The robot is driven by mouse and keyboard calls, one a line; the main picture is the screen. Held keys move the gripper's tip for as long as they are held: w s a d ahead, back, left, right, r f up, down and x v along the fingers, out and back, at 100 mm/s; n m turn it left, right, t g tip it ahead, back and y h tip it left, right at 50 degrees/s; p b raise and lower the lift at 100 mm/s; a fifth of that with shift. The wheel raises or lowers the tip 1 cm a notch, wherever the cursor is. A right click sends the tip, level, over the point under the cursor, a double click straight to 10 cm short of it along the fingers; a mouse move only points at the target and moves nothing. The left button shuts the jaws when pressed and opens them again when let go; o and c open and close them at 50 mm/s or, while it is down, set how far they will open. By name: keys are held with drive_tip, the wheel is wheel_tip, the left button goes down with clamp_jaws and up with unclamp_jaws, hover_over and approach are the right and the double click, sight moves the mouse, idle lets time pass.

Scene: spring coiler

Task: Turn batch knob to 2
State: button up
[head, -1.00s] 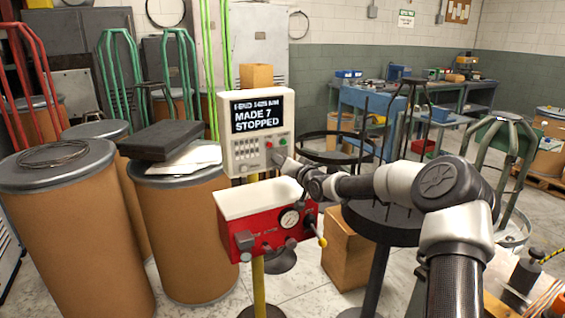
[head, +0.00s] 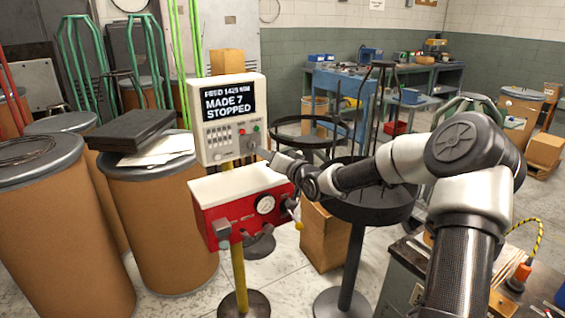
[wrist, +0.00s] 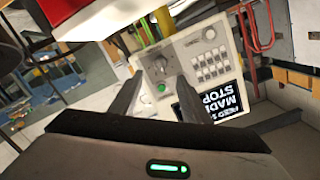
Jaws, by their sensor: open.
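The grey control box (head: 228,148) stands on a yellow post, its screen (head: 228,101) reading "MADE 7 STOPPED" under a blurred top line. Its panel also shows upside down in the wrist view (wrist: 190,58). A grey knob (wrist: 161,66) sits there near a green button (wrist: 161,88). I cannot read its label or setting, nor tell whether it is the batch knob. My gripper (wrist: 160,77) is open, with the knob appearing between its fingertips. Contact cannot be told. In the head view my gripper (head: 262,152) is at the panel's lower right and hides part of it.
A red and white box (head: 240,196) with a gauge and levers stands just below the control box. A round black stand (head: 365,205) is under my arm. Large brown drums (head: 160,225) stand at left. Some floor is clear in front.

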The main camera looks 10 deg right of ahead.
drive_tip(key=f+v, duration=0.1)
drive_tip(key=v, duration=0.7)
drive_tip(key=shift+s+r+p, duration=0.3)
drive_tip(key=shift+r+p, duration=0.1)
drive_tip(key=shift+r, duration=0.15)
